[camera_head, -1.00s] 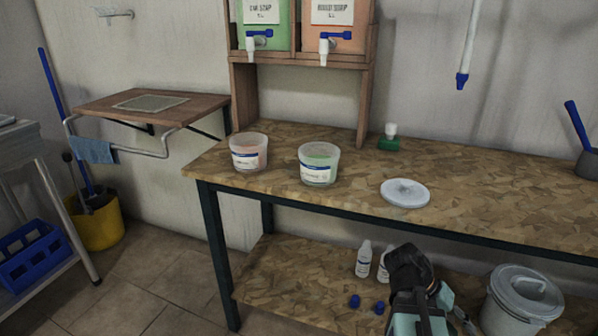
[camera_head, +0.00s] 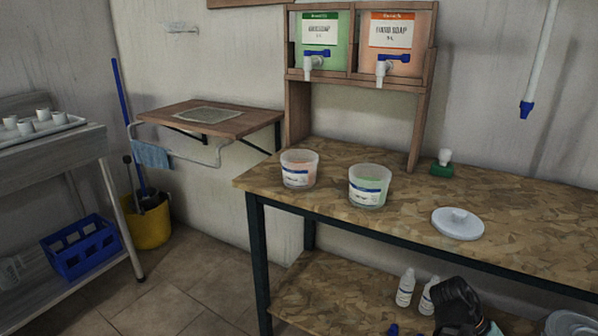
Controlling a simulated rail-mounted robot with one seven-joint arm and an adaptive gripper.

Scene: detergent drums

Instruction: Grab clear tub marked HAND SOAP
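Two clear tubs stand upright near the left end of the workbench. The left clear tub (camera_head: 299,170) holds something orange-pink; the right clear tub (camera_head: 369,187) holds something green. Both have white-and-blue labels too small to read. Above them, the orange drum (camera_head: 397,50) bears a label that appears to read HAND SOAP. The green drum (camera_head: 323,48) beside it has a less legible label. My gripper (camera_head: 459,302) shows only as a dark shape at the bottom edge, below the benchtop and apart from both tubs. Its fingers cannot be made out.
A white lid (camera_head: 458,224) lies right of the tubs on the workbench (camera_head: 420,212). A small green bottle (camera_head: 442,165) stands behind it. White bottles (camera_head: 405,288) stand on the lower shelf. A folding wall shelf (camera_head: 235,124), yellow bucket (camera_head: 151,228) and blue crate (camera_head: 82,250) are left.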

